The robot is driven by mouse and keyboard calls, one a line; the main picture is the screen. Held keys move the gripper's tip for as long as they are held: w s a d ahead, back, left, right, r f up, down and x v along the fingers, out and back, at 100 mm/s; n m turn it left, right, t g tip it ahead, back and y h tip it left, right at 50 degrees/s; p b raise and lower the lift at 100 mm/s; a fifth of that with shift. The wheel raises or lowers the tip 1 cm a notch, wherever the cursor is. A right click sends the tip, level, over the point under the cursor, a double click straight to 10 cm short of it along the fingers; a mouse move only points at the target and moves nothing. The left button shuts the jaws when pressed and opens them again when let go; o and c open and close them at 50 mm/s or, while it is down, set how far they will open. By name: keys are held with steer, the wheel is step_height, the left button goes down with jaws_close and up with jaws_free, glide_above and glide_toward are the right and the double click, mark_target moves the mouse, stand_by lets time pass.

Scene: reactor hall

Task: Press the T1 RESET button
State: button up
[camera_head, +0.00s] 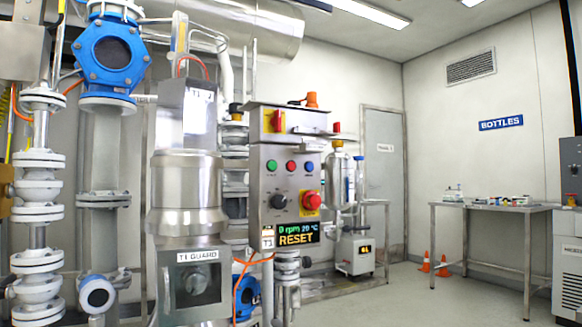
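A grey control box (256,185) stands upright in the middle of the camera_head view. Its face has a green button (271,165), a red button (290,166) and a blue button (308,167) in a row. The small labels under them are too small to read. Below them are a black knob (278,201) and a red mushroom button (311,201) on yellow. A steel vessel (187,190) at left carries T1 markings. My gripper is not in view.
A box marked T1 GUARD (197,285) sits below the vessel, left of the control box. White flanged pipes (38,200) crowd the left. A metal table (470,208) and orange cones (424,262) stand at right. The floor (400,300) at front right is clear.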

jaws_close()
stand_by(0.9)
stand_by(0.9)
